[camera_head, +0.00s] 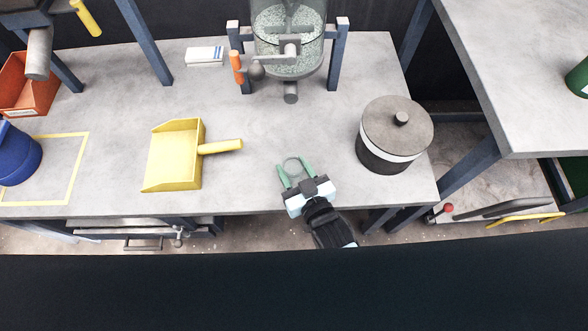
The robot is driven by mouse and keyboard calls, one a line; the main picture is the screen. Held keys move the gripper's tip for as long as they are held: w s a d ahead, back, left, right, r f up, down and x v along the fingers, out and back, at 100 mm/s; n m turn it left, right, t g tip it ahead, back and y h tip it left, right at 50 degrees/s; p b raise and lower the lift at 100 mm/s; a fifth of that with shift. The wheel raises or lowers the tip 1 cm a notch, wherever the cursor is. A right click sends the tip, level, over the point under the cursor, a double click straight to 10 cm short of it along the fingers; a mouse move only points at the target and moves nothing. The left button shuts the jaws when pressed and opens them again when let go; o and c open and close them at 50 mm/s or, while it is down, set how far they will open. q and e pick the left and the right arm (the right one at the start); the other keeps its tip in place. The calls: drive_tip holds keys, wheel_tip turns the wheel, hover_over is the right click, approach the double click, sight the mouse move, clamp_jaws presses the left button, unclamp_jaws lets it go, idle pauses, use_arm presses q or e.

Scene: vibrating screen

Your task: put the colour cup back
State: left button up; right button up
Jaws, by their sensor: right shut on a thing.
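My right gripper (296,171) is over the front part of the grey table, right of the yellow scoop. Its green fingers are on either side of a small round grey cup (292,162), seen from above as a ring, and are shut on it. This looks like the colour cup; its lower part and contents are hard to make out. I cannot tell whether it touches the table. My left gripper is not in view.
A yellow scoop (175,155) lies left of the gripper. A lidded grey pot (397,130) stands to the right. A glass vessel (290,45) in a blue frame is behind. The table centre is clear.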

drive_tip(key=shift+f, duration=0.45)
drive_tip(key=shift+f, duration=0.2)
drive_tip(key=o, duration=1.1)
drive_tip(key=shift+c, duration=0.2)
